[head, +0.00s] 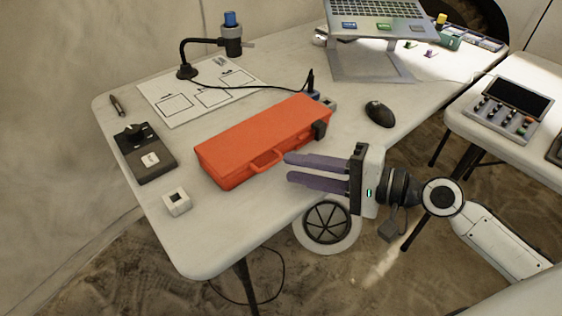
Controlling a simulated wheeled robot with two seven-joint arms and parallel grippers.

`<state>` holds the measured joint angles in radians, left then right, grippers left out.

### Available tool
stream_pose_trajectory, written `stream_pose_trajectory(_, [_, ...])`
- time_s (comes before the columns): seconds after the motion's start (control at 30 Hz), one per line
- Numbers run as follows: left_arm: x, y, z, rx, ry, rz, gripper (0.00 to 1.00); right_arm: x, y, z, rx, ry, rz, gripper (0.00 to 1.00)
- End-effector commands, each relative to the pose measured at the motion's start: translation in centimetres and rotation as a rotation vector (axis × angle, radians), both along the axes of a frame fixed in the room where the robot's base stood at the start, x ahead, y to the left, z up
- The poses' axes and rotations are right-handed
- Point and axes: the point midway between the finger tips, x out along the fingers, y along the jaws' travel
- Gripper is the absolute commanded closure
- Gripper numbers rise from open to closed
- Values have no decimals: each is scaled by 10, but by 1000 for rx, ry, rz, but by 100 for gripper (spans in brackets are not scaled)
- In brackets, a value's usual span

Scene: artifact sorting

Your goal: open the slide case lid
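The slide case (258,138) is an orange-red box lying on the white table, with its lid down. Its handle (266,160) is on the long front side. A dark latch or clip (320,131) shows at its right end. My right gripper (287,168) comes in from the right, with its two purple fingers apart and nothing between them. The fingertips are near the front right side of the case, right of the handle; whether they touch it I cannot tell. My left gripper is not in view.
A black mouse (380,114) lies right of the case. A dark device (146,152) and a small white block (177,202) are to its left. Behind it are a marked sheet (200,95) and a microscope-like lamp (187,70). A laptop (375,22) stands on a stand at the back.

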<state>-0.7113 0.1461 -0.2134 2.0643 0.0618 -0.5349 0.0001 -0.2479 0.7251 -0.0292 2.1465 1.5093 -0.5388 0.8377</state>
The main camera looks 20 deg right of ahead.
Motion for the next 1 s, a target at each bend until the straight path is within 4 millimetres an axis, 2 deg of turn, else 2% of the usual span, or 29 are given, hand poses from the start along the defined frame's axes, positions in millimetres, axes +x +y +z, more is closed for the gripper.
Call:
stream_pose_trajectory(0.1, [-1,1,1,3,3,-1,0,14,14,-2,1,-3,0,75])
stream_pose_trajectory(0.27, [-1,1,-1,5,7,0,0,27,26,-7,2,-2,-2,75])
stream_pose_trajectory(0.63, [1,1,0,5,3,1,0,31,30,-10,-1,1,-1,75])
stream_pose_trajectory(0.67, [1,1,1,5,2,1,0,31,30,-10,-1,1,-1,76])
stream_pose_trajectory(0.8, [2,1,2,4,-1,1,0,30,30,-9,-1,1,-1,100])
stream_pose_trajectory(1.0, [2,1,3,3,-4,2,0,30,30,-10,-1,1,-1,100])
